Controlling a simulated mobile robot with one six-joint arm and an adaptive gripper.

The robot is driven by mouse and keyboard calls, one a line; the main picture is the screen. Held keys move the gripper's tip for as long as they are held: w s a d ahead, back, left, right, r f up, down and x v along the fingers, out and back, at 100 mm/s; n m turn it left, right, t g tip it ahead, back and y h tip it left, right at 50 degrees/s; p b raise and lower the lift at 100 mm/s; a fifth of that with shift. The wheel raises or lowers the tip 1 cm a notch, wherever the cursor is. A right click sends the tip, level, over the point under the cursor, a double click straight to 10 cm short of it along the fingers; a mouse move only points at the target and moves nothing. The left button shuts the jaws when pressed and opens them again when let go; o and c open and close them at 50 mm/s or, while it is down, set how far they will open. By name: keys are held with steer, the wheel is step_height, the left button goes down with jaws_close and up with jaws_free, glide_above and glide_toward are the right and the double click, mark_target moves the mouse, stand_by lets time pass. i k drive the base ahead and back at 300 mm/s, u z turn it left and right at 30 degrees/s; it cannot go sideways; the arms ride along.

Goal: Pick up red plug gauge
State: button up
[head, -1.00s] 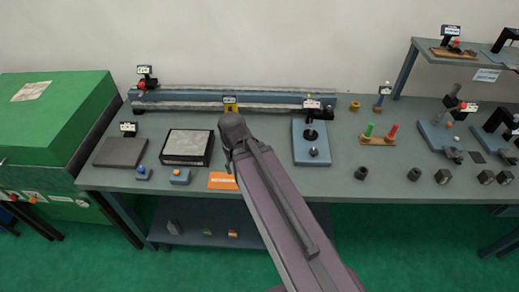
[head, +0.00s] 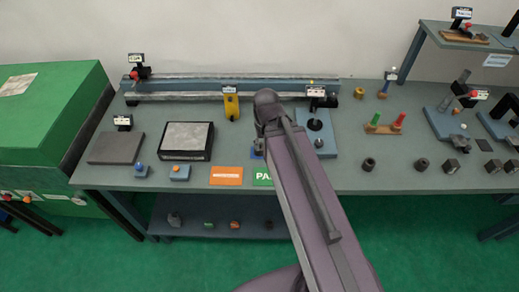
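The red plug gauge (head: 399,120) stands upright in a small wooden stand (head: 384,130) on the right half of the bench, beside a green plug gauge (head: 375,119). My arm (head: 305,180) reaches up from the bottom of the head view, its far end left of the stand and apart from it. My gripper cannot be made out; the arm seems to hide it.
A blue-based fixture (head: 314,135) stands between my arm and the stand. A yellow ring (head: 359,93) lies behind the stand, and dark bushings (head: 369,164) lie in front. A raised shelf (head: 470,40) is at the upper right. Bench (head: 345,150) around the stand is mostly clear.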

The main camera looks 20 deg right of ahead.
mark_target(398, 122)
steer(key=z, duration=2.3)
steer(key=i, duration=0.2)
steer(key=u, duration=0.8)
